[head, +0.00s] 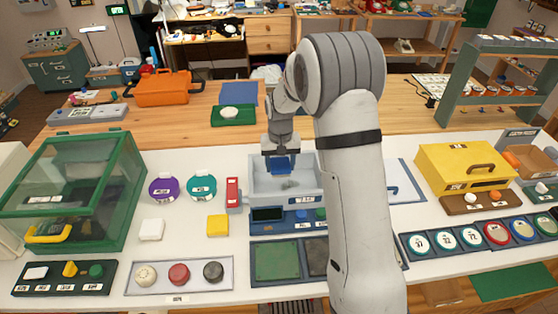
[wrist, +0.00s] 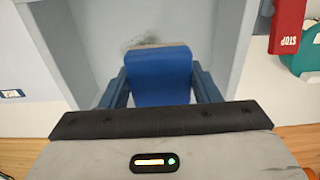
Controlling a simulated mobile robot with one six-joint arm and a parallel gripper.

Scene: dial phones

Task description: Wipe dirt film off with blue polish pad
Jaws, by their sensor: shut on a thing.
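My gripper (head: 280,160) is shut on the blue polish pad (head: 279,167). The pad also shows in the wrist view (wrist: 160,75), held between the two fingers, with a pale layer along its far edge. It is over the open light grey-blue basin (head: 309,175), inside its walls. A dark grey smudge of dirt film (wrist: 133,42) shows on the basin floor just beyond the pad in the wrist view. Whether the pad touches the floor I cannot tell. The part of the floor under the pad is hidden.
A red STOP piece (head: 233,193) stands at the basin's left wall. Left are a yellow block (head: 217,226), a white block (head: 151,230) and a green glass-sided box (head: 75,190). A yellow case (head: 462,167) stands at the right. My arm hides part of the bench.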

